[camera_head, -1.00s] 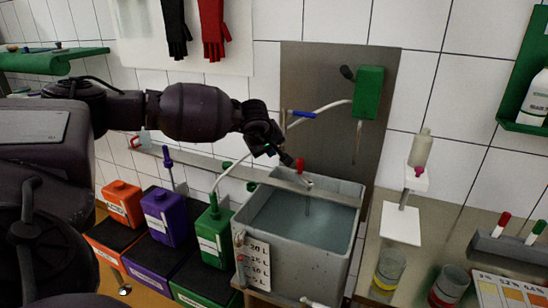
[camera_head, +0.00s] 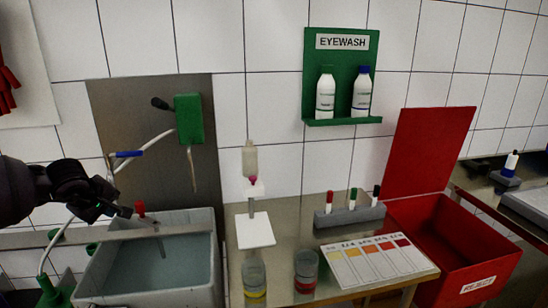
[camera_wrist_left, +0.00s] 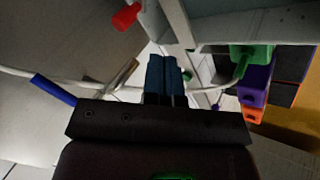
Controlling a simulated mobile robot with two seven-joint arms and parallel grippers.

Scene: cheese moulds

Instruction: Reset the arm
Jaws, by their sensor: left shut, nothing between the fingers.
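My left gripper (camera_head: 123,211) comes in from the left in the head view. It is shut and empty, near the back left edge of the grey tank (camera_head: 150,299), with its tip just left of a small red handle (camera_head: 140,208). In the left wrist view, the closed blue-black fingers (camera_wrist_left: 163,75) lie side by side, with the red handle (camera_wrist_left: 127,17) to their upper left, apart from them. My right gripper is in neither view.
A green pump box (camera_head: 189,118) with a hose hangs behind the tank. Right of it are a white stand (camera_head: 255,231), two beakers (camera_head: 254,277) (camera_head: 306,270), a colour chart (camera_head: 378,260), a pen holder (camera_head: 349,216) and an open red bin (camera_head: 490,265). A green eyewash shelf (camera_head: 340,50) is above.

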